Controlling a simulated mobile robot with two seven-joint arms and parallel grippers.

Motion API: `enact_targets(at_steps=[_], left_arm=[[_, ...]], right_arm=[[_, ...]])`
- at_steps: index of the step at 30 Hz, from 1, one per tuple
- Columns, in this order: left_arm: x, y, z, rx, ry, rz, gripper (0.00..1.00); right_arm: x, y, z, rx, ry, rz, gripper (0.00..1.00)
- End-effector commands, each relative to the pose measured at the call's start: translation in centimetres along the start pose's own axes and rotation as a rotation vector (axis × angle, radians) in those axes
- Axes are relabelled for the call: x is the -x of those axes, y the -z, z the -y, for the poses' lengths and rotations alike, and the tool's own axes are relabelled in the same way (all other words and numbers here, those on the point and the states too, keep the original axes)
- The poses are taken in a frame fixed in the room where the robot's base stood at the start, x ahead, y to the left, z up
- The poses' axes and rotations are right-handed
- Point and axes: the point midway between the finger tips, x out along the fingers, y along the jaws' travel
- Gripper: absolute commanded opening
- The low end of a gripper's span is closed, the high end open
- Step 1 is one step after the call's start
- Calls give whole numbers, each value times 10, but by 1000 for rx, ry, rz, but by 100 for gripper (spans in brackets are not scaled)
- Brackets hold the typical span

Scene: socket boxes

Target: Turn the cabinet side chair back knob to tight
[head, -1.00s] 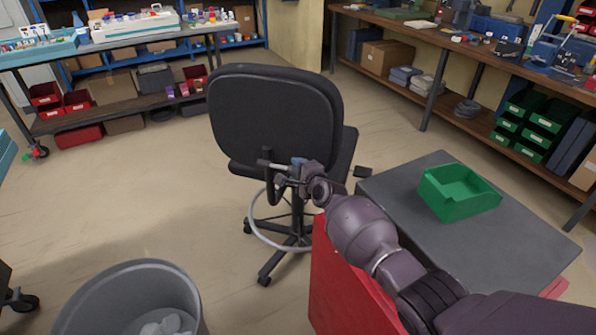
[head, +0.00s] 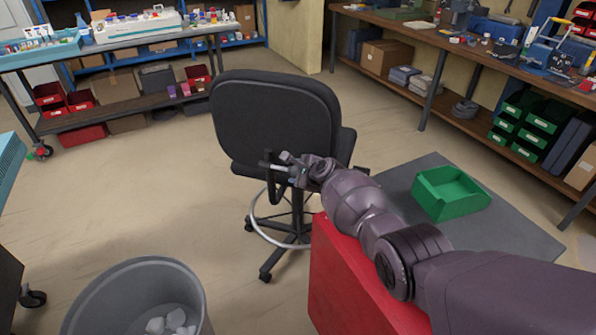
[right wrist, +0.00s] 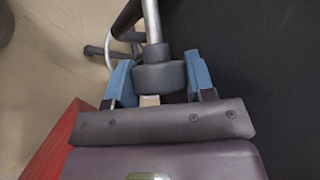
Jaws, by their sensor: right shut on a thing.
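The black chair (head: 275,118) stands in the middle of the head view with its back toward me. Its back knob (right wrist: 159,77) is a dark round knob on a metal rod, seen in the right wrist view between two blue fingers. My right gripper (head: 281,169) is at the lower part of the chair back, by the black support bar. In the right wrist view my right gripper (right wrist: 160,82) is shut on the knob. In the head view the knob is mostly hidden by the gripper. My left gripper is not in view.
A grey trash can (head: 140,300) is at the lower left. Floor left of the chair is clear.

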Motion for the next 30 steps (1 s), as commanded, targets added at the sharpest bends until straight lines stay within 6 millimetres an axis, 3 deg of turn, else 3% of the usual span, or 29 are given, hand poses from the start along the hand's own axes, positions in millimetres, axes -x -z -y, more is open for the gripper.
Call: enact_targets(at_steps=[23, 24, 28, 30], left_arm=[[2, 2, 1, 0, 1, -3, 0], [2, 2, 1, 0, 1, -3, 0], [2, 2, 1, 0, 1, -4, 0], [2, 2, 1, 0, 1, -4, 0]], right_arm=[[0, 0, -1, -83, -86, -1, 26], [0, 0, -1, -83, -86, -1, 54], [0, 0, -1, -83, -85, 0, 74], [0, 0, 0, -83, -84, 0, 75]])
